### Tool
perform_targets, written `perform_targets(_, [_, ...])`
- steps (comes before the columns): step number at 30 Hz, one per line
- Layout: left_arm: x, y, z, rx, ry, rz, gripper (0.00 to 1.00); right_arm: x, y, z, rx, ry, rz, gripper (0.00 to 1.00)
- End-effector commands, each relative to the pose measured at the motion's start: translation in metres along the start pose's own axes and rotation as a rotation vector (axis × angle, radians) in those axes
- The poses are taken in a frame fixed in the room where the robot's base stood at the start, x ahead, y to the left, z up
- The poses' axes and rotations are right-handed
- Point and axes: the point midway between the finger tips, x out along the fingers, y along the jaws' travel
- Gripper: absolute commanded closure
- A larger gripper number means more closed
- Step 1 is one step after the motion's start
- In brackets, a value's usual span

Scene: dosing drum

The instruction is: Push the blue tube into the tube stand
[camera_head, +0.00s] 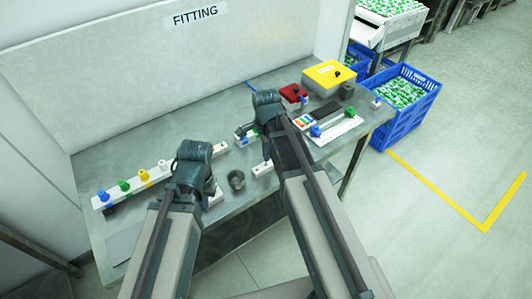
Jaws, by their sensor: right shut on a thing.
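My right gripper (265,134) is over the front middle of the grey bench, pointing down. It is shut on a thin blue tube (266,151), mostly hidden by the gripper and arm. The tube's lower end is just over or at a small white block (262,169), which looks like the tube stand. I cannot tell whether the tube is in it. My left gripper (210,187) is lower left over the bench, near another small white block (216,198). Its fingers are hidden behind its own wrist, so its opening does not show.
A grey cup (236,180) stands between the grippers. A white rail (151,178) with coloured knobs lies at left. The bench's back left is clear.

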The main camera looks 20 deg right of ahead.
Motion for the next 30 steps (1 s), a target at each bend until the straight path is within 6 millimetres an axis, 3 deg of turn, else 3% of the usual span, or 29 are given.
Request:
perform_targets(22, [0.013, 0.001, -0.001, 0.0, 0.0, 0.0, 1.0, 0.014, 0.0, 0.0, 0.0, 0.0, 0.0, 1.0])
perform_targets(28, [0.013, 0.001, -0.001, 0.0, 0.0, 0.0, 1.0, 0.014, 0.0, 0.0, 0.0, 0.0, 0.0, 0.62])
perform_targets(30, [0.013, 0.001, -0.001, 0.0, 0.0, 0.0, 1.0, 0.014, 0.0, 0.0, 0.0, 0.0, 0.0, 0.6])
